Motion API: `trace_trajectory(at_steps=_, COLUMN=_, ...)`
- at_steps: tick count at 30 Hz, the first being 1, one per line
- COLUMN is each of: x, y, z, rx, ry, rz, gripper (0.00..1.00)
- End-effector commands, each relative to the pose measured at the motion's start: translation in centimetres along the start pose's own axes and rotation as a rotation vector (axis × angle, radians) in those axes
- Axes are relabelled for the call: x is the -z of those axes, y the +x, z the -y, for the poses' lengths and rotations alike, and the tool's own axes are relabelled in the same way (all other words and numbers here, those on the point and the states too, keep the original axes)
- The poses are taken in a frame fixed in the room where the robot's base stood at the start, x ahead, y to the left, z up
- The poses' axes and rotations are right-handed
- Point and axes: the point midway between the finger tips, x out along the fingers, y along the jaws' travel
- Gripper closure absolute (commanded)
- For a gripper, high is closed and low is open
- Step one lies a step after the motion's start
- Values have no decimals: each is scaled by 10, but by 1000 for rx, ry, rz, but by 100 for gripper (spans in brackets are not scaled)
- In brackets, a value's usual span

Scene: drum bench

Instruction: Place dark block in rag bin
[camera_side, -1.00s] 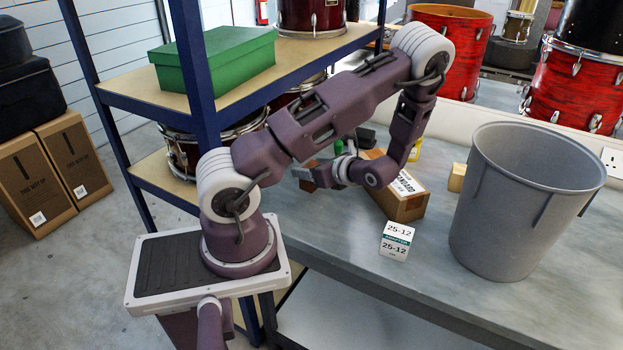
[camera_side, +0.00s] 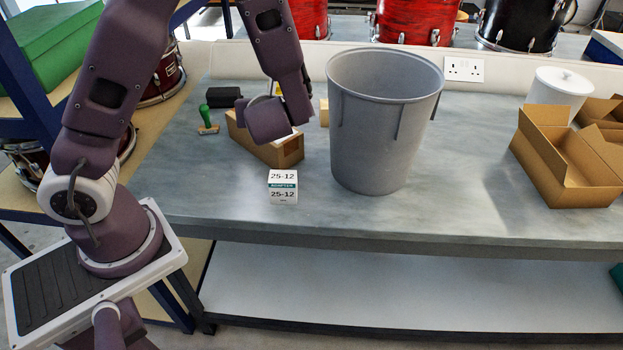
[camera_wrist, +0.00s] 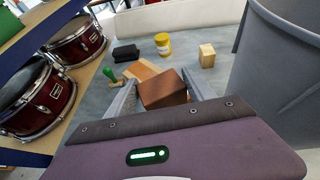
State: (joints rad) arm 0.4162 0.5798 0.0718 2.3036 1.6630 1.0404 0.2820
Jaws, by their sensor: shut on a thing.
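The dark brown block (camera_wrist: 163,90) is between the fingers of my gripper (camera_wrist: 160,95) in the wrist view, and the gripper is shut on it. The rag bin appears to be the large grey bucket (camera_side: 378,135), upright on the bench to the right of my wrist. Its side also shows at the right of the wrist view (camera_wrist: 280,75). The block is outside the bin, left of it in the wrist view. The bin's floor is hidden.
A green-handled stamp (camera_side: 206,118), black block (camera_side: 224,97), yellow jar (camera_wrist: 163,43) and pale wooden block (camera_wrist: 207,55) stand near. Open boxes (camera_side: 562,170) stand right; bench between is clear.

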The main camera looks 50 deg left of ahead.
Motion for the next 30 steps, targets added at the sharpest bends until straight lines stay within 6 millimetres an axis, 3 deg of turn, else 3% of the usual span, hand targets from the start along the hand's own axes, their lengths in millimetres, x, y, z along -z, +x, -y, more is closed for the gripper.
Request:
trace_trajectory(at_steps=1, x=1, y=-20, z=24, rx=108, ry=48, rz=0, gripper=80)
trace_trajectory(at_steps=3, x=2, y=-48, z=52, rx=244, ry=113, rz=1, gripper=80)
trace_trajectory(at_steps=6, x=6, y=-82, z=80, rx=396, ry=186, rz=0, gripper=80)
trace_trajectory(at_steps=9, x=7, y=-108, z=98, rx=504, ry=239, rz=1, gripper=80)
trace_trajectory(at_steps=12, x=-1, y=-118, z=116, rx=572, ry=272, rz=1, gripper=80)
trace_trajectory(at_steps=16, x=-4, y=-126, z=127, rx=615, ry=296, rz=0, gripper=80)
trace_trajectory(at_steps=22, x=-7, y=-127, z=128, rx=618, ry=298, rz=1, gripper=80)
trace_trajectory(at_steps=30, x=-45, y=-145, z=128, rx=617, ry=291, rz=2, gripper=80)
